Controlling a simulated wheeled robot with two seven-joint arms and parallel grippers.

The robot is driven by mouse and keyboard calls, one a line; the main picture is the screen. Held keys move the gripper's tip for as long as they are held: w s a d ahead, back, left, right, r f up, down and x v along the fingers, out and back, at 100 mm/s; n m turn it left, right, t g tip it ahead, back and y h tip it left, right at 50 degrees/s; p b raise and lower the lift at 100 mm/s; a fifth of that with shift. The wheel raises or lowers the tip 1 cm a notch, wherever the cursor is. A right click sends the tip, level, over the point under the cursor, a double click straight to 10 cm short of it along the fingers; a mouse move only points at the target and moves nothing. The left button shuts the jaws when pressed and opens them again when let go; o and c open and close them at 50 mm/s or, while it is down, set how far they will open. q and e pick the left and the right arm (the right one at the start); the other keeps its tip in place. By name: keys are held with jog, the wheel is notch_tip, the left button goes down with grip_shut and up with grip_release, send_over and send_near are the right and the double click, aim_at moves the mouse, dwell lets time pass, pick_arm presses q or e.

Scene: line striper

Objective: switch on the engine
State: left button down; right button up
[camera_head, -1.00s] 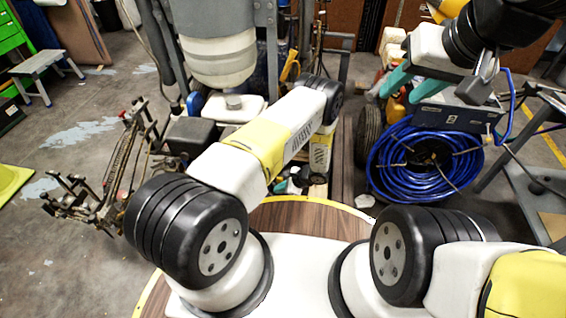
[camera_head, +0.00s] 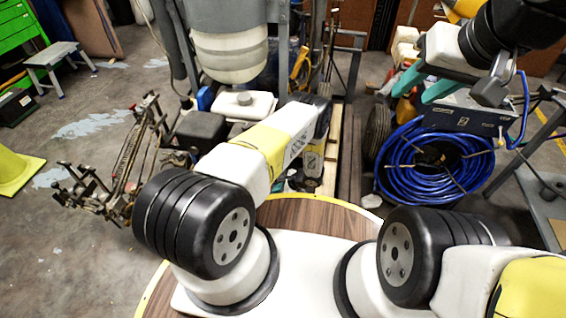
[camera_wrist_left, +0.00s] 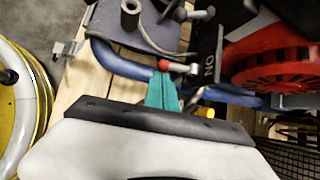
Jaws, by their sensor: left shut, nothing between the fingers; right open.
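The line striper's engine shows in the left wrist view as a red round cover (camera_wrist_left: 272,62) beside a black panel (camera_wrist_left: 210,48) marked "ON". A small red ball knob (camera_wrist_left: 163,65) lies just past the teal fingertips of my left gripper (camera_wrist_left: 163,80). Those fingers are shut, with nothing seen between them; I cannot tell whether they touch the knob. In the head view my left arm hides its own fingers and part of the machine. My right gripper (camera_head: 412,90) is open and empty, above the blue hose coil, far from the engine.
A blue hose coil (camera_head: 432,160) hangs right of the striper. A white tank (camera_head: 240,105) and a black box (camera_head: 201,130) stand beside my left arm. A metal spray frame (camera_head: 115,170) stands at left. The floor further left has free room around a yellow object (camera_head: 15,172) and a stool (camera_head: 58,58).

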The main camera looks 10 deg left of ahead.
pick_arm(q)
jog(key=shift+s+r+m+g, duration=0.1)
jog(key=shift+r+m+g, duration=0.2)
jog(key=shift+g, duration=0.5)
jog(key=shift+r+g, duration=0.4)
jog(key=shift+r, duration=0.95)
jog(key=shift+r, duration=0.65)
jog(key=shift+a, duration=0.1)
jog(key=v, duration=0.8)
jog(key=shift+d+f, duration=0.25)
